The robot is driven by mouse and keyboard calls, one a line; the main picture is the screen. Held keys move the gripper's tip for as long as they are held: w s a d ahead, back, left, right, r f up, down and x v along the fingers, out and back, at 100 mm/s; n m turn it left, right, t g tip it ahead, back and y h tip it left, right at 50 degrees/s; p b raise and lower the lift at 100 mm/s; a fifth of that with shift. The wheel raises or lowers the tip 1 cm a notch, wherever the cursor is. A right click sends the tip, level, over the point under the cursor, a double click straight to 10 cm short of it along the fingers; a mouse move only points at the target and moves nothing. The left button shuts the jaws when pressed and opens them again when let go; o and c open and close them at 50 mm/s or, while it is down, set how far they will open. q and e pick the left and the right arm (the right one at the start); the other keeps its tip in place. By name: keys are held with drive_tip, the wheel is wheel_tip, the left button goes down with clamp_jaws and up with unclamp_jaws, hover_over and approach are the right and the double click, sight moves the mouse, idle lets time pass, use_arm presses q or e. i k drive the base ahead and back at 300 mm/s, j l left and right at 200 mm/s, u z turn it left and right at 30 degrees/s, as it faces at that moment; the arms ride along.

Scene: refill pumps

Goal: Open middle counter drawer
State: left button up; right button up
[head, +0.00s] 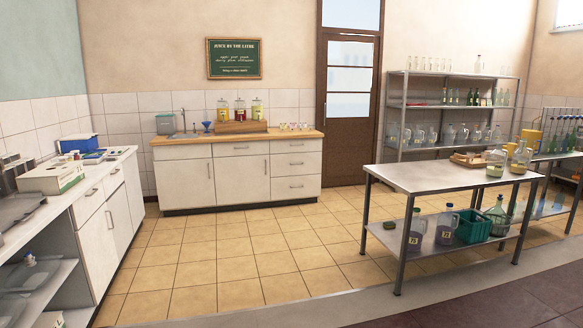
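The white counter (216,205) with a wooden top stands against the back wall. Its top row has a left drawer front (182,153), a middle drawer front (241,148) with a handle, and a right drawer front (296,146). Below the right one are two more drawers, a middle one (296,165) and a bottom one (297,186). Doors with handles fill the space under the left and middle fronts. All drawers look shut. Which one is meant by middle, I cannot tell. Neither of my grippers is in view.
A steel table (440,177) with bottles and a green crate (472,227) on its lower shelf stands right. A white side counter (122,200) runs along the left. Dispensers on a wooden stand (240,127) top the back counter. Tiled floor (240,255) between is clear.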

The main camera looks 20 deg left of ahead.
sight(307, 163)
drive_tip(key=i+j+u, duration=0.2)
drive_tip(key=i+u, duration=0.25)
drive_tip(key=i, duration=0.2)
drive_tip(key=i+j+u, duration=0.1)
drive_tip(key=i+u, duration=0.2)
drive_tip(key=i, duration=6.2)
